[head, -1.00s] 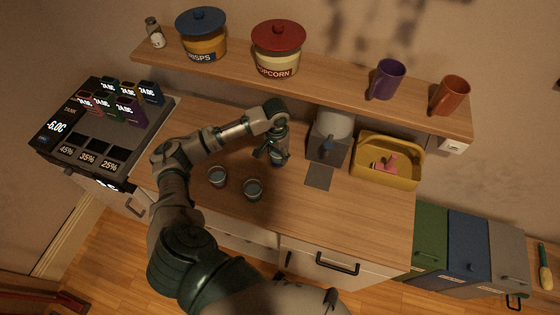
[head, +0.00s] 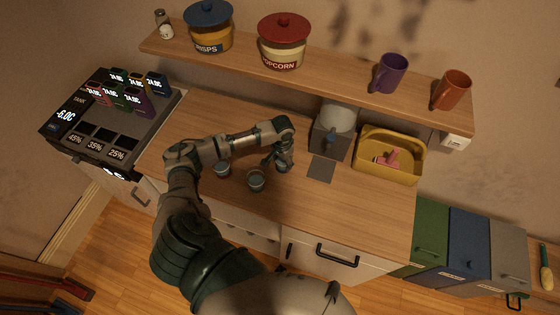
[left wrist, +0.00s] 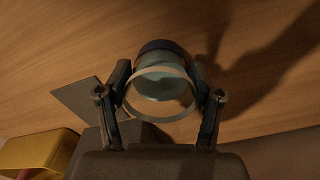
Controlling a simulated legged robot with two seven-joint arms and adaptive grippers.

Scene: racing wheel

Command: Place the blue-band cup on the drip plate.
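The blue-band cup (left wrist: 160,80) is clear with a dark blue band and sits between the two fingers of my left gripper (left wrist: 162,95) in the left wrist view. The fingers lie against its sides. In the head view my left gripper (head: 281,163) is over the counter, just left of the drip plate, and mostly hides the cup. I cannot tell how far the cup is above the wood. The drip plate (head: 321,168) is a flat grey square, bare, in front of the dispenser; it also shows in the left wrist view (left wrist: 88,104). My right gripper is not in view.
A shelf (head: 300,75) with jars and mugs overhangs the back. The front-right counter is clear.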

